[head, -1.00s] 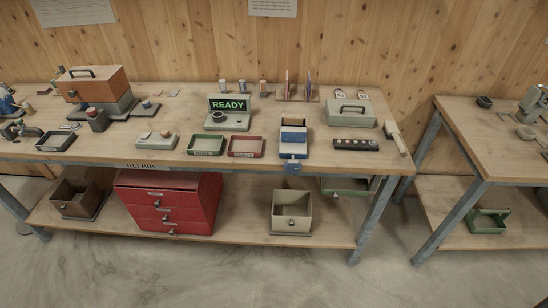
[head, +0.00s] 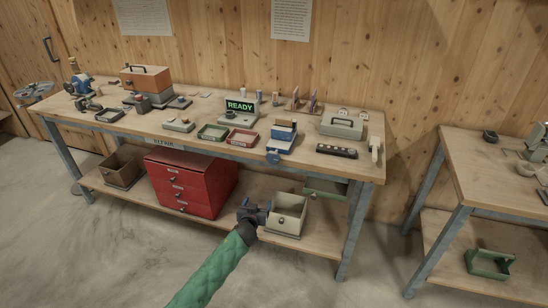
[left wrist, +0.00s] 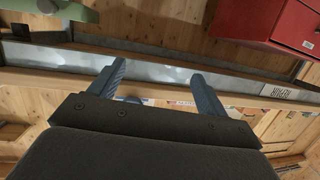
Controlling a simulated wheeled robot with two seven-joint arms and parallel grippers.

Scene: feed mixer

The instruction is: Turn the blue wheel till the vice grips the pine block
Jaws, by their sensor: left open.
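The blue wheel (head: 273,157) sits on the front of the vice (head: 281,141) at the bench's front edge. The vice is blue and pale. A tan piece at its top (head: 285,123) may be the pine block; it is too small to tell whether the jaws touch it. My left gripper (head: 254,209) is below and left of the wheel, apart from it, in front of the lower shelf. In the left wrist view its two blue-grey fingers (left wrist: 157,70) stand apart with nothing between them. A bluish patch behind them is mostly hidden. My right gripper is not in view.
A beige bin (head: 289,213) stands on the lower shelf close beside my left gripper. A red drawer cabinet (head: 190,182) is left of it. Green and red trays (head: 242,137) lie left of the vice, and a black strip (head: 337,151) lies right. The floor in front is clear.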

